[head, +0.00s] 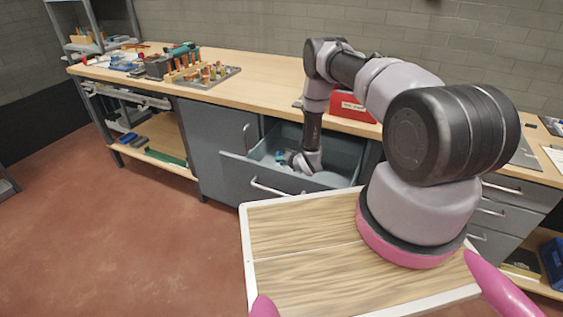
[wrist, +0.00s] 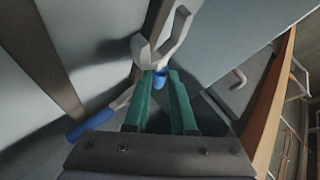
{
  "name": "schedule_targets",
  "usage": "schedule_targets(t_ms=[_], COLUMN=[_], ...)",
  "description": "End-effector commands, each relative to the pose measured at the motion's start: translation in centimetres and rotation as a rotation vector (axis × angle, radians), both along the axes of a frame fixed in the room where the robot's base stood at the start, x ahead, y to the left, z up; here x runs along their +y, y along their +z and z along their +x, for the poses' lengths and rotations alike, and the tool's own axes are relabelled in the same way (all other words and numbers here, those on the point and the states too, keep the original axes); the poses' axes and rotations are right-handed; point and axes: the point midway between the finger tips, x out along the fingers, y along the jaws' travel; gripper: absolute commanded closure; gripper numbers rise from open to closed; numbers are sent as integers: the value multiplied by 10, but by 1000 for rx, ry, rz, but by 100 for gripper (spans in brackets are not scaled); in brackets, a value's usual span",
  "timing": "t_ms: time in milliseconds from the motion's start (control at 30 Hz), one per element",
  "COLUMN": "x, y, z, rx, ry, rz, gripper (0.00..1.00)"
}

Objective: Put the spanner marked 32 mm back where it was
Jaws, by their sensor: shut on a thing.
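A grey open-ended spanner (wrist: 163,45) with a blue part on its handle is between the teal fingers of my gripper (wrist: 159,85) in the wrist view. The gripper is shut on it, with the forked jaw pointing away from me. No size mark can be read on it. In the head view my arm reaches down into the open drawer (head: 237,177) of the workbench. My gripper (head: 287,160) shows only small there, low inside the drawer, and the spanner cannot be made out.
A second blue-handled tool (wrist: 90,124) lies left of my fingers in the wrist view. A red box (head: 350,107) stands on the bench behind my arm. A tool block (head: 205,77) and other tools crowd the bench's left. The floor at left is clear.

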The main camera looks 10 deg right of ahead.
Motion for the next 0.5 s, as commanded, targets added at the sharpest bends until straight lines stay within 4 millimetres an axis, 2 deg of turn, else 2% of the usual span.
schedule_targets(t_ms=[467, 500], x=[0, 0], y=[-12, -13], z=[0, -1], rx=[1, 3], ry=[0, 0], rz=[1, 0], gripper=[100, 65])
